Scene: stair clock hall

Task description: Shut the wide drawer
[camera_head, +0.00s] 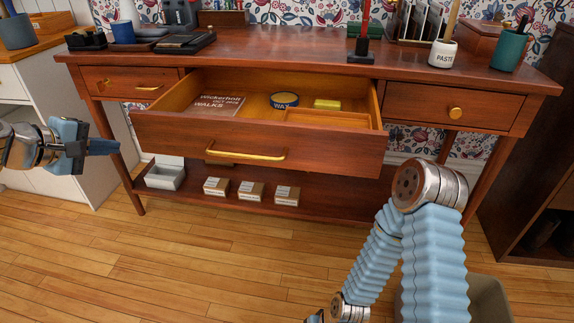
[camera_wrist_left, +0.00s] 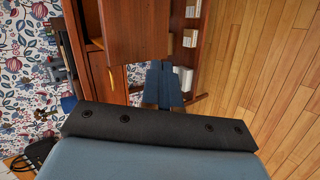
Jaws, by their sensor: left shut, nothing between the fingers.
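The wide drawer (camera_head: 185,135) of the wooden desk is pulled out, its inside showing from above. Its front has a long brass bar handle (camera_head: 246,155). Inside lie a walks book (camera_head: 218,105), a wax tin (camera_head: 284,100), a yellow block (camera_head: 327,104) and a wooden tray. My left gripper (camera_head: 117,147) is shut and empty, left of the drawer front and apart from it. In the left wrist view its fingers (camera_wrist_left: 163,84) point toward the desk, with a wooden panel, apparently the drawer front (camera_wrist_left: 138,30), above them.
Small drawers (camera_head: 455,108) flank the wide one and look shut. The desktop (camera_head: 290,45) holds a paste pot (camera_head: 442,54), a teal cup (camera_head: 508,50) and a red candle. A low shelf (camera_head: 230,195) carries small boxes. Wooden floor (camera_head: 200,265) in front is clear.

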